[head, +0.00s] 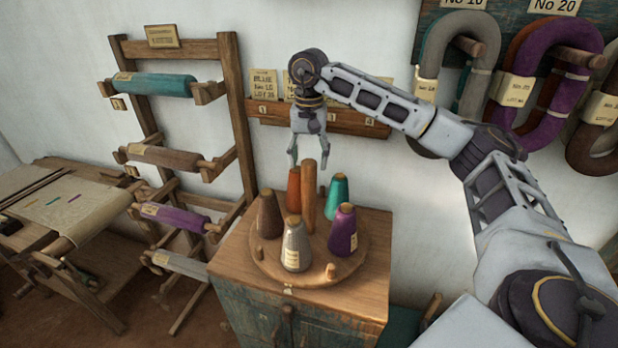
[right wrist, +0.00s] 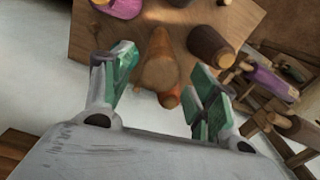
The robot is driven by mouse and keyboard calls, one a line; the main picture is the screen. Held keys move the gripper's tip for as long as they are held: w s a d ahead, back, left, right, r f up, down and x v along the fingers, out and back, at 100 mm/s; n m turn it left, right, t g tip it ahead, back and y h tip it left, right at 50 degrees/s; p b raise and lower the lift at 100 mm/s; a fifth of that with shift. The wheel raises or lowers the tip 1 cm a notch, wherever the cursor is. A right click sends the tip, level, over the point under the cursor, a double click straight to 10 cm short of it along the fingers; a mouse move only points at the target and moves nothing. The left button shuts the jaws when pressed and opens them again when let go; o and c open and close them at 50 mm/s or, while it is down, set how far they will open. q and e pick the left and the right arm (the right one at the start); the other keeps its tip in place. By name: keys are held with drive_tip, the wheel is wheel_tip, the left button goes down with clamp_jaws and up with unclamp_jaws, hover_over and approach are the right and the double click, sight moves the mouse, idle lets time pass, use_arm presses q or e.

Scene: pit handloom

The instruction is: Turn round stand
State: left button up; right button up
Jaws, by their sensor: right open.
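The round wooden stand (head: 318,272) sits on top of a small cabinet. It has a tall central wooden post (head: 309,195) and small pegs on its rim. Around the post stand a brown cone (head: 269,214), an orange cone (head: 293,190), a teal cone (head: 337,197), a purple cone (head: 343,232) and a grey cone (head: 295,246). My right gripper (head: 307,163) points down above the back of the stand, near the post's top, open and empty. In the right wrist view the post (right wrist: 160,65) shows between the open fingers, apart from them. My left gripper is out of view.
The stand rests on a wooden cabinet (head: 372,235). A rack (head: 238,120) of coloured rolls and a loom (head: 55,215) are at left. A card shelf (head: 268,112) is on the wall behind; yarn hanks (head: 545,65) hang at upper right.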

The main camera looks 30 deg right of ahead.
sight(309, 178)
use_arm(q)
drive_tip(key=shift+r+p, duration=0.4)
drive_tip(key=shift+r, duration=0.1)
use_arm(e)
drive_tip(key=shift+f, duration=3.4)
drive_tip(key=shift+c, duration=0.4)
clamp_jaws()
